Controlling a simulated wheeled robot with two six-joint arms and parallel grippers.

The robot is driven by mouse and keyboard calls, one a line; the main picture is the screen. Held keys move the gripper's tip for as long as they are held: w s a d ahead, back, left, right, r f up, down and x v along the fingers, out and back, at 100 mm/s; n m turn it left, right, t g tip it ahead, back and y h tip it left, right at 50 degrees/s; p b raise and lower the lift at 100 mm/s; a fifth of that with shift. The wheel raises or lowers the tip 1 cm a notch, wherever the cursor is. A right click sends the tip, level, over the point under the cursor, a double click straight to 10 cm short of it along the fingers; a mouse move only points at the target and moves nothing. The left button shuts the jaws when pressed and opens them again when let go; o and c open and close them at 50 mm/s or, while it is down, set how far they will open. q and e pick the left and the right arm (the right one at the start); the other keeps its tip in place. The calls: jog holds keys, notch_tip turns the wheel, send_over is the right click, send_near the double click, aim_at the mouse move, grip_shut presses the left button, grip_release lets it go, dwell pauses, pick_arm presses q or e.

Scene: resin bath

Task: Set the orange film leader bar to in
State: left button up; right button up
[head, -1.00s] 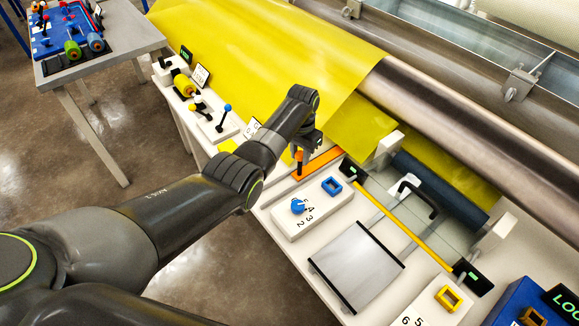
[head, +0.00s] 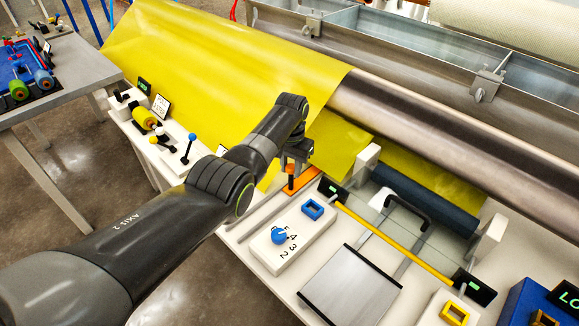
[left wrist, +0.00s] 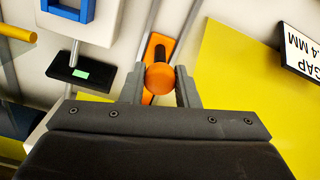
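The orange film leader bar (head: 304,181) lies on the white bench beside the yellow film, with an upright orange-topped knob (head: 291,170) on it. My left gripper (head: 297,155) points down at this knob. In the left wrist view the round orange knob (left wrist: 159,78) sits between the two fingertips of my left gripper (left wrist: 160,84). The fingers are very close to its sides; I cannot tell whether they press on it. The flat orange bar (left wrist: 157,46) shows behind the knob. Part of the bar is hidden by my gripper. My right gripper is not in view.
A white block with a blue dial (head: 279,236) and a blue square frame (head: 313,209) is just in front. A yellow rod (head: 378,230), a black handle (head: 408,209) and a grey plate (head: 350,284) lie to the right. Yellow film (head: 235,75) covers the area behind.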

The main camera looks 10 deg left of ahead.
pick_arm(q)
jog(key=o, duration=0.5)
jog(key=shift+w+d, duration=0.2)
jog(key=shift+w, duration=0.05)
jog(key=shift+c, duration=0.2)
jog(key=shift+r, duration=0.55)
notch_tip(320, 180, up, 16)
jog(key=shift+r+p, duration=0.2)
jog(key=shift+p, duration=0.1)
jog(key=shift+s, duration=0.1)
